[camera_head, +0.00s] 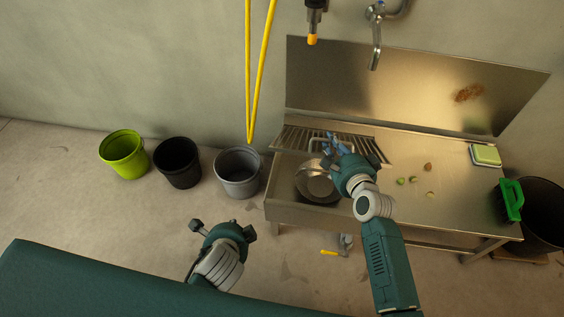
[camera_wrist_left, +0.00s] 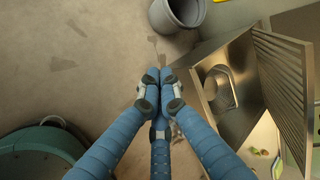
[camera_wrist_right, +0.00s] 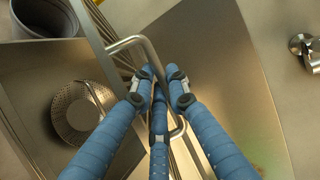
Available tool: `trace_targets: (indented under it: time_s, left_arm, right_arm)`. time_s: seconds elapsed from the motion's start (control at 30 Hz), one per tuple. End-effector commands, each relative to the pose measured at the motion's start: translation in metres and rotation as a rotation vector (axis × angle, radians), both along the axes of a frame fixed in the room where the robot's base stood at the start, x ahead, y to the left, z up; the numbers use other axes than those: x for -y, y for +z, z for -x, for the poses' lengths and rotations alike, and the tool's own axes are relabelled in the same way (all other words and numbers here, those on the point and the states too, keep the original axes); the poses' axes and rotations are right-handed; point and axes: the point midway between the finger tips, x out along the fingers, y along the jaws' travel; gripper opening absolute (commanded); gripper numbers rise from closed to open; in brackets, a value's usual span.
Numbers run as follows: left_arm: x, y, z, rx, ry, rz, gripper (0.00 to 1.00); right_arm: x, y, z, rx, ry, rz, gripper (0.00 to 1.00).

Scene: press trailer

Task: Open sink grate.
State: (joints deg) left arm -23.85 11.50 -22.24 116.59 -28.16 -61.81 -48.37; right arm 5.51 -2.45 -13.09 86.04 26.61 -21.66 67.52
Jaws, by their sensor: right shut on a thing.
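The slatted metal sink grate (camera_head: 292,138) is at the back of the basin and looks raised and tilted, with the basin uncovered in front of it. Its slats also show at the right of the left wrist view (camera_wrist_left: 290,85). My right gripper (camera_head: 335,145) is shut on the grate's bent metal handle (camera_wrist_right: 128,43), which passes between its blue fingers. My arm and fingers hide part of the grate. My left gripper (camera_wrist_left: 161,82) is shut and empty, left of the sink above the floor.
A metal colander (camera_head: 318,182) lies in the basin. Small green and brown bits (camera_head: 413,179) and a sponge (camera_head: 485,154) are on the counter. Green, black and grey buckets (camera_head: 238,172) stand left of the sink. A yellow hose (camera_head: 262,60) hangs behind. A tap (camera_head: 376,45) is above.

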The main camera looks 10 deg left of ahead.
Motion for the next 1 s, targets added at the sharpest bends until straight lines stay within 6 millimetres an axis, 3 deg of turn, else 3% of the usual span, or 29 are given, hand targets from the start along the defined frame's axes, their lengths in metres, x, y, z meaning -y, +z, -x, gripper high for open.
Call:
trace_targets:
  time_s: [0.2, 0.33, 0.5, 0.77, 1.0]
  left_arm:
    - [0.034, 0.034, -0.047, 0.118, -0.57, -0.553, 0.0]
    - [0.06, 0.052, -0.063, 0.175, -0.831, -0.86, 0.0]
    - [0.086, 0.066, -0.07, 0.221, -1.036, -1.14, 0.0]
    - [0.097, 0.067, -0.084, 0.238, -1.111, -1.26, 0.0]
    - [0.097, 0.051, -0.128, 0.237, -1.108, -1.256, 0.0]
  right_arm:
    - [0.0, 0.003, -0.001, 0.006, -0.002, -0.003, 0.0]
    - [0.0, 0.003, -0.001, 0.006, -0.002, -0.003, 0.0]
    - [0.0, 0.003, -0.001, 0.006, -0.002, -0.003, 0.0]
    - [0.0, 0.003, -0.001, 0.006, -0.002, -0.003, 0.0]
    - [0.0, 0.003, -0.001, 0.006, -0.002, -0.003, 0.0]
